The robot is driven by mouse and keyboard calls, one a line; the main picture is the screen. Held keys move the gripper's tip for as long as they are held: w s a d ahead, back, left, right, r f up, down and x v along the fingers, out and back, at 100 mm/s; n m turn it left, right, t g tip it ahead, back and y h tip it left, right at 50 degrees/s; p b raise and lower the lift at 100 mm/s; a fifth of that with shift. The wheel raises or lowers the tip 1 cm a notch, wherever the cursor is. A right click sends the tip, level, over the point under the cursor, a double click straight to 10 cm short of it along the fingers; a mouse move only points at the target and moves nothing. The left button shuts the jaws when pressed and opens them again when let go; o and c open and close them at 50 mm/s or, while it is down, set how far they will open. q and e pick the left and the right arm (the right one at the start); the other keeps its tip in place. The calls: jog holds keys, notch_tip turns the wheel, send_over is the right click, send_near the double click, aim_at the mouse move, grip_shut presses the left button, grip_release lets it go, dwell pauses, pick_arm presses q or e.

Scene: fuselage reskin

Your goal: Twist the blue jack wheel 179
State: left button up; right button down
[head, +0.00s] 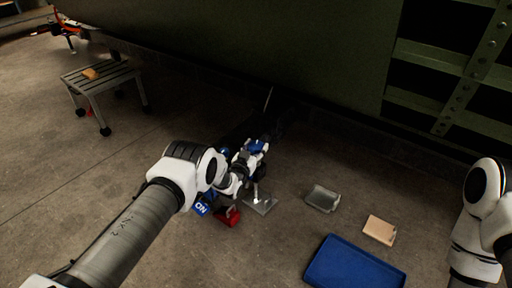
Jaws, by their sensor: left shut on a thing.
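The jack stands on the floor under the green fuselage side, with a grey metal base plate (261,205) and a thin post above it. The blue jack wheel (256,147) shows in part at the upper part of the jack. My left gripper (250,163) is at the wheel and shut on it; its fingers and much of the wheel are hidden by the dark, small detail. My right arm comes in at the right edge, and its gripper is out of view.
A red object (229,217) and a blue lettered piece (201,208) lie close by my left wrist. A grey tray (322,198), a tan piece (379,230) and a blue tray (355,268) lie on the floor to the right. A step stool (100,78) stands at left.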

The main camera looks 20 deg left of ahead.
aim_at(250, 150)
pick_arm(q)
jog(key=m+h+b, duration=0.1)
jog(key=h, duration=0.1)
jog(key=m+g+h+b, duration=0.1)
jog(key=m+h, duration=0.1)
jog(key=shift+a+f+h, duration=0.15)
jog(key=shift+f+h, duration=0.05)
jog(key=shift+h, duration=0.1)
jog(key=shift+r+m+g+h+b, duration=0.15)
jog(key=shift+m+g+h+b, duration=0.55)
jog(key=shift+h+b, duration=0.4)
jog(key=o, duration=1.2)
jog(key=shift+c, duration=0.2)
jog(key=v, duration=0.7)
jog(key=shift+s, duration=0.2)
